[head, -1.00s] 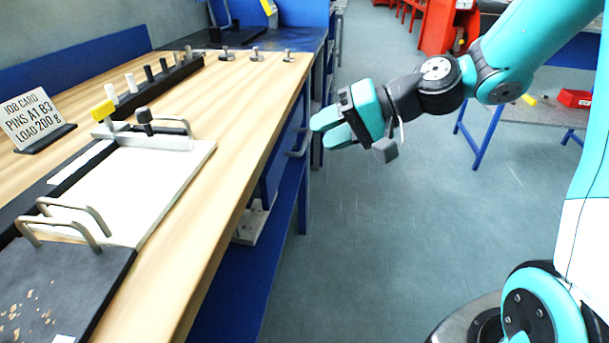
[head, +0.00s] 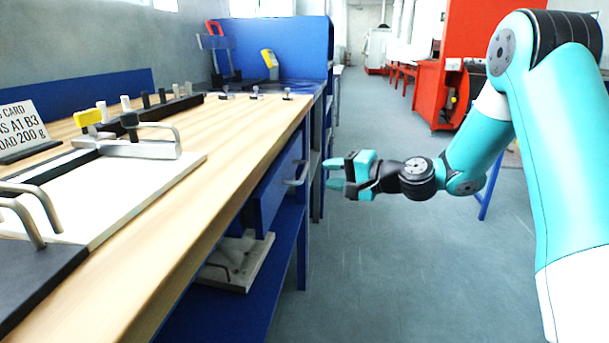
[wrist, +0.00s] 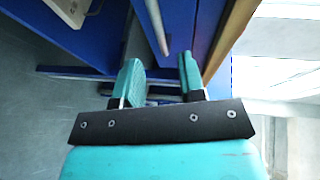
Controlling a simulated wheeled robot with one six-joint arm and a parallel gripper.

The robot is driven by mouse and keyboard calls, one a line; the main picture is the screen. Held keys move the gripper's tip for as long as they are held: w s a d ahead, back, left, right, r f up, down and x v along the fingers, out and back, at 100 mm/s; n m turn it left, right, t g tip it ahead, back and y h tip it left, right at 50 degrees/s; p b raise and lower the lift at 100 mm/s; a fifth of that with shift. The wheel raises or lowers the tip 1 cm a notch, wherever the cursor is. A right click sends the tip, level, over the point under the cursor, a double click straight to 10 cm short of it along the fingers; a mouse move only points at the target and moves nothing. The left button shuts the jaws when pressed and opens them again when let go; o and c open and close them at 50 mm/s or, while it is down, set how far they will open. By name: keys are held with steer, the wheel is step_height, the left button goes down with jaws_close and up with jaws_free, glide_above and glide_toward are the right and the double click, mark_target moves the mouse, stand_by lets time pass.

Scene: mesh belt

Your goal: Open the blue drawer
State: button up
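The blue drawer (head: 268,195) is under the wooden bench top and looks shut. Its grey bar handle (head: 297,174) stands out from its front. My gripper (head: 331,174) is just right of the handle in the head view, at about its height in the picture, with a gap between them. Its teal fingers are open and empty. In the wrist view the gripper (wrist: 158,62) shows a clear gap between its fingers. The handle bar (wrist: 154,25) lies ahead, in line with that gap, and the blue drawer front (wrist: 182,22) is beside it.
The bench top (head: 225,155) carries a white board (head: 110,195) with a clamp, several pegs and a card sign. A blue lower shelf (head: 235,315) holds a grey plate (head: 240,262). The floor right of the bench is open.

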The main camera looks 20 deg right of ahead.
mark_target(304, 170)
steer(key=x, duration=0.8)
jaws_close()
